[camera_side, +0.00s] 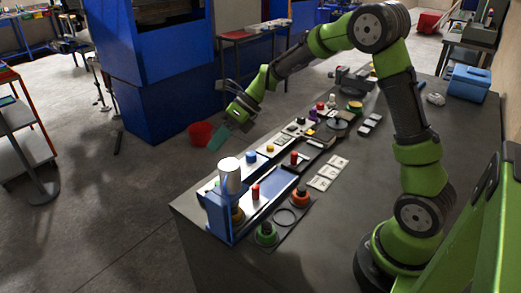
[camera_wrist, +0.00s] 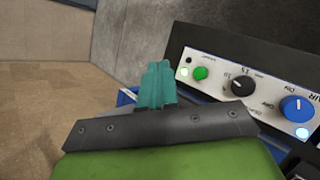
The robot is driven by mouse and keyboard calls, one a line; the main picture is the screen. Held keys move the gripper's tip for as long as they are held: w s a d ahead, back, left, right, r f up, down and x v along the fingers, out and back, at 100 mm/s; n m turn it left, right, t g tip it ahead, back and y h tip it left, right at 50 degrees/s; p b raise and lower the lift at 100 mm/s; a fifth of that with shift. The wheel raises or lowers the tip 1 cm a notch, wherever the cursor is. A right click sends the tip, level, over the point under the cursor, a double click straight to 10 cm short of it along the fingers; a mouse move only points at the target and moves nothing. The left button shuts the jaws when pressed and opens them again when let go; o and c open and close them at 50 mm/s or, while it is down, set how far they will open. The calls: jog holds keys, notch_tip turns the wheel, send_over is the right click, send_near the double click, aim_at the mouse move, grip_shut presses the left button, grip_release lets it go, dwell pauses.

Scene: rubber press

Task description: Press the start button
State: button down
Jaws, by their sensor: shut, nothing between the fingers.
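I cannot read a start label. The side view also shows a green-topped knob (camera_side: 266,232) at the bench's front; which one is the start button I cannot tell.
The panel also carries a black dial (camera_wrist: 242,84) and a blue knob (camera_wrist: 297,108). The side view shows a blue press (camera_side: 217,212) with a white cylinder (camera_side: 230,177), white tiles (camera_side: 327,172), a red bucket (camera_side: 201,133) on the floor and clear bench (camera_side: 345,205) to the right.

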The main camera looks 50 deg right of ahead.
send_near(215, 183)
jog(key=shift+w+a+f, duration=0.35)
jog(key=shift+a+f, duration=0.05)
jog(key=shift+a, duration=0.4)
jog(key=shift+w+a+f, duration=0.3)
jog(key=shift+a+f, duration=0.15)
jog(key=shift+a, duration=0.35)
jog(key=shift+w+a+f, duration=0.35)
jog(key=shift+a+f, duration=0.05)
jog(key=shift+a, duration=0.4)
jog(key=shift+f, duration=0.4)
jog(key=shift+f, duration=0.8)
dwell(1.0)
jog(key=shift+r, duration=1.25)
jog(key=shift+r, duration=2.5)
